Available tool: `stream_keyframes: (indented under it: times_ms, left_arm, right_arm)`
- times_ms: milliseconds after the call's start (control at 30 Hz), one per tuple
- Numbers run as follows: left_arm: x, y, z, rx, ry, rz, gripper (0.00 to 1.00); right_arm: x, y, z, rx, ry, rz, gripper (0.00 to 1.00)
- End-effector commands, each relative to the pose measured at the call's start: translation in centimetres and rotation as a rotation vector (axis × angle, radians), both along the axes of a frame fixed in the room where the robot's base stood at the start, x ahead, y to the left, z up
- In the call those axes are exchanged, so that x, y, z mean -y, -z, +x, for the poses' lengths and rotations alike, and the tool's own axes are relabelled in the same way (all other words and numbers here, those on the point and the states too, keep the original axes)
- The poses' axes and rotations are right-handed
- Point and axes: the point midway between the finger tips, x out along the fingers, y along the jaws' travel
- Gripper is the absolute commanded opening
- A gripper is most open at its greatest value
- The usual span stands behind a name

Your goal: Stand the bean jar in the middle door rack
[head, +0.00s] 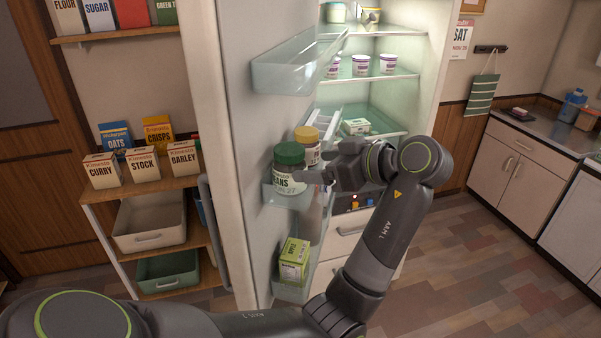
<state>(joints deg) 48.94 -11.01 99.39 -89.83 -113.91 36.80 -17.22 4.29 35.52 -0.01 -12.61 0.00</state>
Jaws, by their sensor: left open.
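The bean jar (288,180) has a green lid and a white label on which "EANS" can be read. It stands upright in the middle door rack (283,199) of the open fridge door. A second jar with a yellow lid (307,134) stands just behind it in the same rack. My left gripper (316,166) is open, with its fingers pointing left at the jars. One finger ends close to the right side of the bean jar; I cannot tell whether it touches. My right gripper is out of view.
The upper door rack (295,70) looks empty. The lower door rack (290,292) holds a green carton (294,262). Fridge shelves with several tubs (360,65) lie behind my arm. A shelf of boxes (142,165) stands left of the door. Floor at right is clear.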

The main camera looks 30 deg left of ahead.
Motion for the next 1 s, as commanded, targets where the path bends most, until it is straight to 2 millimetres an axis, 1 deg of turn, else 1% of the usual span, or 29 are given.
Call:
stream_keyframes:
  times_ms: [33,100,167,300,433,733,1000]
  left_arm:
    - [1.1,-0.1,0.0,0.003,0.004,-0.002,0.73]
    - [2.2,-0.6,-0.2,0.002,0.005,-0.001,0.73]
    - [3.0,-1.3,-0.2,-0.001,0.003,-0.001,0.73]
    - [4.2,-1.8,-0.4,-0.001,0.0,0.0,0.73]
    - [4.6,-1.9,-0.4,-0.001,-0.001,0.001,0.73]
    - [4.6,-1.9,-0.4,0.0,-0.001,0.001,0.73]
    - [4.6,-1.9,-0.4,0.0,0.0,0.001,0.73]
  right_arm:
    - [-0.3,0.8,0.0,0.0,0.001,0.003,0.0]
    - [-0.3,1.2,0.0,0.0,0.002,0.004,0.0]
    - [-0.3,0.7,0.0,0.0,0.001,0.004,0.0]
    - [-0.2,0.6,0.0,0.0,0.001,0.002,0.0]
    - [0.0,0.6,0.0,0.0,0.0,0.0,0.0]
    - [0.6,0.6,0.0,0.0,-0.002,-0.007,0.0]
    - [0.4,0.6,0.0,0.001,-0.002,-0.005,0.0]
